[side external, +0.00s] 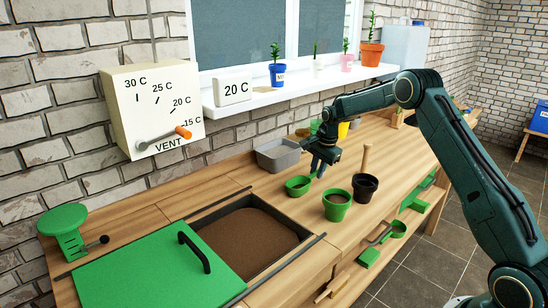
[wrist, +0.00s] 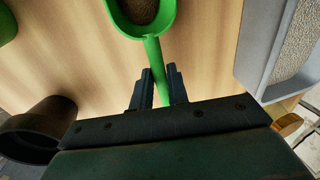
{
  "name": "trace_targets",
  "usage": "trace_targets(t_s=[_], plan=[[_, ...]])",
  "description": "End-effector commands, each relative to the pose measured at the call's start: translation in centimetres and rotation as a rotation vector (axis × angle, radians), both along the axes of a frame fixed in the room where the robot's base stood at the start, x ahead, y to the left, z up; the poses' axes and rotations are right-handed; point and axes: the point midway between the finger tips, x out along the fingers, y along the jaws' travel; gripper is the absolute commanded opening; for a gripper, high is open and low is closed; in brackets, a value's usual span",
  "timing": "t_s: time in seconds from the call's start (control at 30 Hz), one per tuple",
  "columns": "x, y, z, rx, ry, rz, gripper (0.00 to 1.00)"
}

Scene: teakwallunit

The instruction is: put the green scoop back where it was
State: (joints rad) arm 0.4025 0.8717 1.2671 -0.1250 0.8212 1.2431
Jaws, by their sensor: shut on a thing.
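The green scoop (side external: 297,188) is in front of the grey tray in the side view, its round bowl holding brown material. In the wrist view the scoop's bowl (wrist: 128,24) is at the top, with its handle running down between my fingers. My gripper (side external: 317,168) is shut on the handle, and both fingers show beside it in the wrist view (wrist: 156,88). I cannot tell whether the scoop touches the worktop or hangs just above it.
A green pot (side external: 336,212) of soil and a black pot (side external: 365,192) stand right of the scoop. A grey tray (side external: 265,164) stands behind. A soil bin (side external: 204,222) with a green lid (side external: 150,273) lies front left. Several potted plants line the windowsill.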

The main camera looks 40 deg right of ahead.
Motion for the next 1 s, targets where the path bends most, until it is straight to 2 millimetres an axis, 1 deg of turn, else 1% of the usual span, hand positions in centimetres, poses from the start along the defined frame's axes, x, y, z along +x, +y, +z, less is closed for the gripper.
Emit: trace_targets(t_s=[0.13, 0.17, 0.2, 0.27, 0.67, 0.87, 1.0], plan=[[0.0, 0.0, -0.3, 0.000, 0.000, 0.000, 0.00], [0.0, 0.0, -0.3, 0.000, 0.000, 0.000, 0.20], [0.0, 0.0, -0.2, 0.000, 0.000, 0.000, 0.28], [0.0, 0.0, -0.2, 0.000, 0.000, 0.000, 0.38], [0.0, 0.0, 0.1, 0.000, -0.001, 0.000, 0.38], [-0.2, -0.1, 1.5, -0.001, -0.002, -0.001, 0.38], [-0.6, -0.1, 3.2, -0.001, -0.003, -0.001, 0.38]])
